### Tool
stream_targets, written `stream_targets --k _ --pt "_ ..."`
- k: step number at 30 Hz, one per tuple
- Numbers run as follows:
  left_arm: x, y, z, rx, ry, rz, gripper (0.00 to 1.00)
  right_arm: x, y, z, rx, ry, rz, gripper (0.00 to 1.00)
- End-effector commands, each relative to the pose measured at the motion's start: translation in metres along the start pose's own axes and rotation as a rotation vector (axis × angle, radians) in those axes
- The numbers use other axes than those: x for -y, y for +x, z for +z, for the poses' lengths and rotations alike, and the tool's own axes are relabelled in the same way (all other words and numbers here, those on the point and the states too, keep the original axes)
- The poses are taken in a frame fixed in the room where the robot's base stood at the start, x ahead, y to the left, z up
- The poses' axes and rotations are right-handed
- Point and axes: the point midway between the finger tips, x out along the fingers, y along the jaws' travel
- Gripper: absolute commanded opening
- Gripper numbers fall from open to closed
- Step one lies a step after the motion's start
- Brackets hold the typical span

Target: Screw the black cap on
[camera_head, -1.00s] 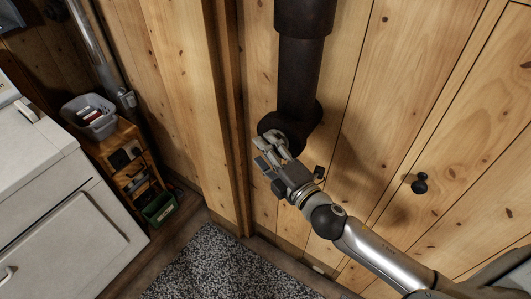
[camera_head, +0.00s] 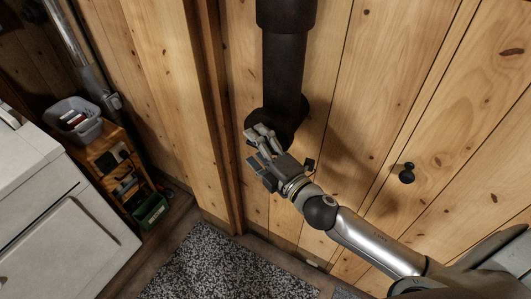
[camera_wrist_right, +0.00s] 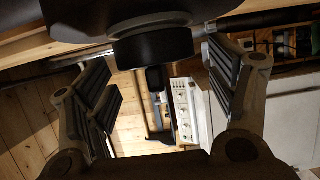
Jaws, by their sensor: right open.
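A thick black pipe (camera_head: 283,75) runs down the plank wall and ends in a wider black part. My right gripper (camera_head: 262,138) is just below that lower end, with its fingers open. In the right wrist view a round black cap (camera_wrist_right: 153,49) sits at the underside of the pipe's dark end (camera_wrist_right: 118,18). It lies between the two spread fingers of my right gripper (camera_wrist_right: 160,85), with gaps on both sides. I cannot tell how far the cap is screwed on. In the head view the cap is not clearly distinguishable from the pipe end. My left gripper is not in view.
A black knob (camera_head: 406,173) sticks out of the wall at right. At left stand a white appliance (camera_head: 60,215) and a small wooden shelf (camera_head: 108,160) with a grey bin (camera_head: 76,122) and green box (camera_head: 150,211). A speckled rug (camera_head: 225,268) covers the floor below.

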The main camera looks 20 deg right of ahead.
Motion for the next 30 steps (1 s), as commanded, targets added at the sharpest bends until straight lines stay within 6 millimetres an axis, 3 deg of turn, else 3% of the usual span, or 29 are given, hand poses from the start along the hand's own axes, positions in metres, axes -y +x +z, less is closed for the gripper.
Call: stream_targets --k 21,30 --pt "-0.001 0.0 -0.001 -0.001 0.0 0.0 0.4 0.001 -0.093 0.0 0.002 0.002 -0.003 0.79" --pt "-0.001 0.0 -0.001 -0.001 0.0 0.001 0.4 0.0 -0.116 0.0 0.002 0.001 0.0 0.79"
